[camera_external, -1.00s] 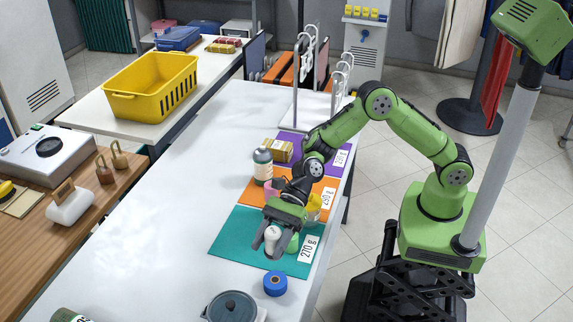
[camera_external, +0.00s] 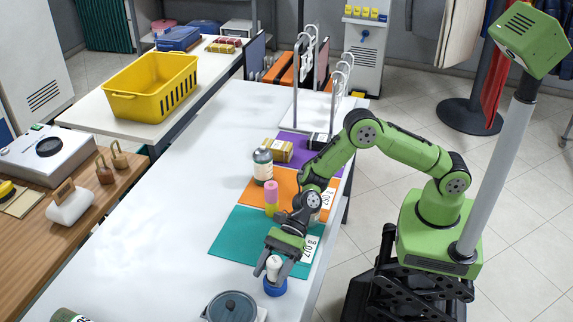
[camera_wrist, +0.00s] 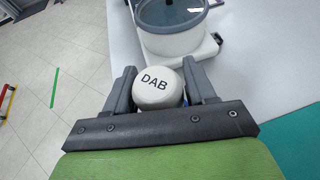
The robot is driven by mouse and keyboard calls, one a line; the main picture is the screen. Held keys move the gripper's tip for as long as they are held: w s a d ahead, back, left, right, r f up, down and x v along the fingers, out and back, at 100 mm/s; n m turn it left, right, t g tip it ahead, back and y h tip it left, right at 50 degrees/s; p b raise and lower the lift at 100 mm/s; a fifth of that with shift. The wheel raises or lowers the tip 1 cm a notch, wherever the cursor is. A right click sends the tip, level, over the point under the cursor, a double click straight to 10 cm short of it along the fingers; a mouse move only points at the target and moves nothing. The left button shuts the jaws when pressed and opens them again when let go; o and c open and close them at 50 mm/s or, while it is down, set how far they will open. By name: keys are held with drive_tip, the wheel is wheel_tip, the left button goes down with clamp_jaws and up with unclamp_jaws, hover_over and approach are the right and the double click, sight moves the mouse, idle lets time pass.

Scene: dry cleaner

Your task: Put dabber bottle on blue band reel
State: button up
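The white dabber bottle (camera_external: 273,266), its top marked DAB, is upright between the fingers of my gripper (camera_external: 274,270). In the wrist view the bottle's round top (camera_wrist: 158,88) fills the gap between both fingers of my gripper (camera_wrist: 160,85), which are shut on it. The blue band reel (camera_external: 275,289) is on the white table, directly below the bottle in the external view. The bottle's lower end is at the reel; whether it touches the reel I cannot tell. In the wrist view the bottle and fingers hide most of the reel.
A grey-lidded pot (camera_external: 231,307) stands close by at the front. A teal mat (camera_external: 238,238) lies behind the reel. A pink-topped bottle (camera_external: 271,196) and a dark-capped bottle (camera_external: 263,165) stand farther back.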

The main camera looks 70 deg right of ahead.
drive_tip(key=o, duration=0.3)
drive_tip(key=shift+r, duration=0.25)
drive_tip(key=p+v, duration=0.2)
drive_tip(key=v, duration=1)
